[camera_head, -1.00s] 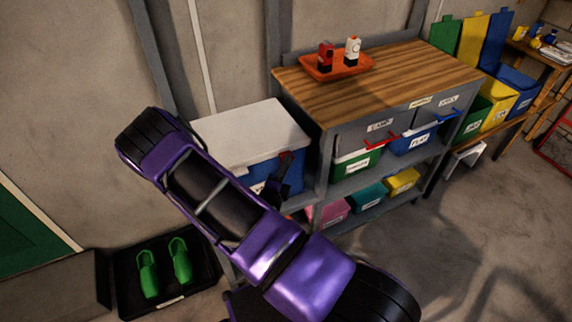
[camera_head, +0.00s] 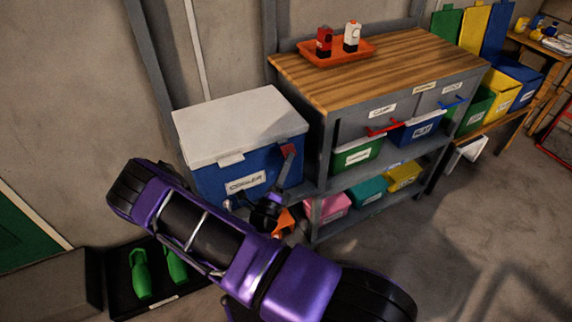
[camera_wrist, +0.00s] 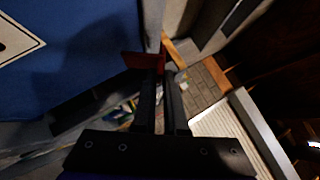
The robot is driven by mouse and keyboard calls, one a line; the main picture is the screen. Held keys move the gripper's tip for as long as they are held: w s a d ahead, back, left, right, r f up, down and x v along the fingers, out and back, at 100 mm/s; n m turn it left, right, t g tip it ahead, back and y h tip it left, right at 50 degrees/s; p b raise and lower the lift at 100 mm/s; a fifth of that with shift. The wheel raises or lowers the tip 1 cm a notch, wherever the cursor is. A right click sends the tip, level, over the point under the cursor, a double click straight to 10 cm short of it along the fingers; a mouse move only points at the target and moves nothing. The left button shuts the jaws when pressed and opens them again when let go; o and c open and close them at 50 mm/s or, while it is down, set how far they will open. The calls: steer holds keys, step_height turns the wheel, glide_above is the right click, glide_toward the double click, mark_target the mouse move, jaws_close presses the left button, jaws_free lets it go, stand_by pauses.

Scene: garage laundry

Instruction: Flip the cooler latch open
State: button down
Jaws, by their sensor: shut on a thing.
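The cooler (camera_head: 212,187) is a blue box with a white lid (camera_head: 232,122), which looks closed. It has a white label on its front, and its blue wall fills the left of the wrist view (camera_wrist: 70,65). A red piece (camera_head: 289,150), seemingly the latch, shows at the cooler's right front corner. In the wrist view it lies at my fingertips (camera_wrist: 142,60). My gripper (camera_wrist: 160,75) is shut on this red piece, its dark fingers nearly together. The fingers hide part of it, so its exact angle is unclear.
A shelf unit with a wooden top (camera_head: 400,65) and labelled bins stands close right of the cooler. An orange tray (camera_head: 322,60) with two bottles sits on top. Green shoes (camera_head: 140,275) lie on a black tray at lower left. The floor at right is clear.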

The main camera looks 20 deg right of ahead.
steer(key=shift+f+m+g+h+b, duration=0.1)
steer(key=shift+f+m+g+h, duration=0.5)
steer(key=shift+m+g+h, duration=0.95)
steer(key=shift+f+m+g+h+b, duration=0.1)
steer(key=shift+f+m+g+h, duration=0.55)
steer(key=shift+m, duration=1.65)
steer(key=shift+f+m+g+h+b, duration=0.1)
steer(key=shift+f+m+g+h, duration=0.55)
steer(key=shift+m+h, duration=1.15)
steer(key=shift+m+g, duration=0.25)
steer(key=shift+m, duration=0.2)
steer(key=c, duration=1)
jaws_free()
steer(key=shift+o, duration=0.2)
steer(key=v, duration=1.7)
steer(key=shift+a+f, duration=0.15)
